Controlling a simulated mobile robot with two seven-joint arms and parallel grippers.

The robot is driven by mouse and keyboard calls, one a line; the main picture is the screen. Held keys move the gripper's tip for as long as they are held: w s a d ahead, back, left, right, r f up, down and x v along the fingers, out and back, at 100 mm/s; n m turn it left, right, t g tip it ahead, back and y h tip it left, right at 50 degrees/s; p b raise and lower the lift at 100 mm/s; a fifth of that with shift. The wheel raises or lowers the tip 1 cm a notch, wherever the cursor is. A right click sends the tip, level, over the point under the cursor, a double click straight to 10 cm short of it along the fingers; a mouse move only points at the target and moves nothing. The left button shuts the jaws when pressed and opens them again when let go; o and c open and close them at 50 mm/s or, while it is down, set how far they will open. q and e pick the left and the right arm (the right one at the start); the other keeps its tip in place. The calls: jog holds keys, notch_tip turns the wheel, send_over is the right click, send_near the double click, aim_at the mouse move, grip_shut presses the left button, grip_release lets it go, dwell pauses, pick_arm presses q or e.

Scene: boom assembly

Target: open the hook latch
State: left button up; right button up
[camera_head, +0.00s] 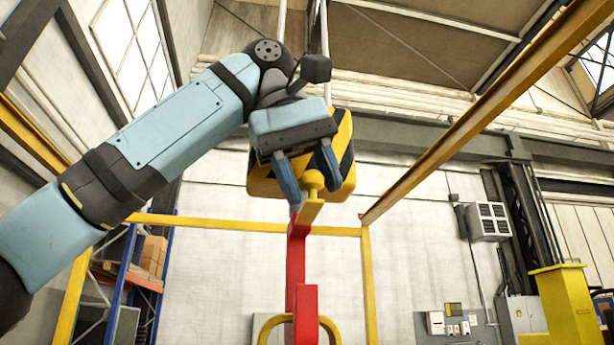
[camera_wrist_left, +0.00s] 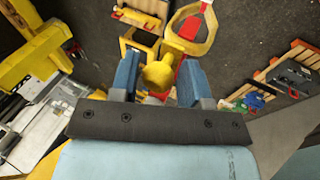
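A red hook (camera_head: 298,262) hangs below a yellow-and-black striped block (camera_head: 346,168). A yellow latch with a round knob (camera_head: 313,182) sits at the top of the hook. In the left wrist view the knob (camera_wrist_left: 159,75) sits between the open fingers, close to both; contact cannot be told. The lower end of the hook is cut off in the head view. My right gripper is in neither view.
A yellow ring (camera_head: 268,326) shows low by the hook, and again in the left wrist view (camera_wrist_left: 193,46). Yellow frame beams (camera_head: 478,112) run around the hook. A blue shelf rack (camera_head: 124,285) with boxes stands at the left. A yellow post (camera_head: 566,305) stands at the right.

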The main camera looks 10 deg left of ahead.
pick_arm(q)
jog(key=shift+o, duration=0.6)
jog(key=shift+d, duration=0.25)
jog(key=shift+a, duration=0.1)
jog(key=shift+a+r, duration=0.15)
jog(key=shift+r, duration=0.15)
jog(key=p+v, duration=0.3)
jog(key=v, duration=1)
